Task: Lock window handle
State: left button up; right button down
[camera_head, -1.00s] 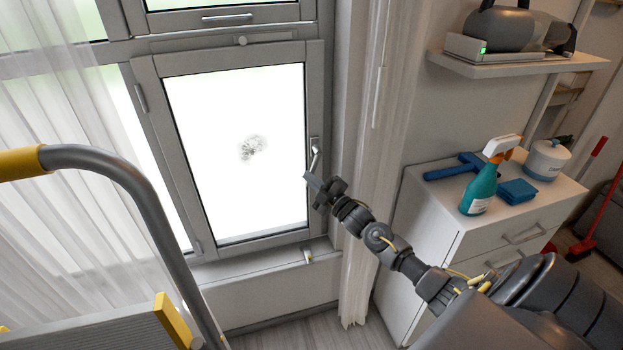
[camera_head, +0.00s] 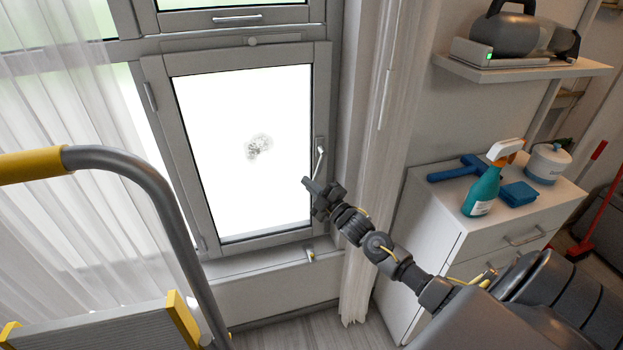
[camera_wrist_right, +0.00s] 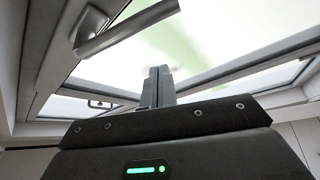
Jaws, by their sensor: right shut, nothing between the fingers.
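The window handle (camera_head: 319,163) is a light metal lever on the right side of the grey window frame (camera_head: 238,63). It hangs downward with its lower end leaning slightly left. In the right wrist view the handle (camera_wrist_right: 128,28) crosses the upper part, above and left of the fingers. My right gripper (camera_head: 306,183) is shut and empty, close below the handle's lower end. Its fingers also show in the wrist view (camera_wrist_right: 157,86), with a visible gap to the handle. Whether the window sits fully flush I cannot tell. My left gripper is not in view.
A ladder with a grey rail (camera_head: 150,180) and yellow parts stands at the left front. White curtains hang on both sides of the window. A white drawer cabinet (camera_head: 440,230) at the right bears a spray bottle (camera_head: 484,187), a blue squeegee and a cloth.

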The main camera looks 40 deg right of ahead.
jog(key=d+v, duration=0.1)
jog(key=v, duration=0.7)
jog(key=shift+r+b, duration=0.15)
jog(key=shift+b, duration=0.25)
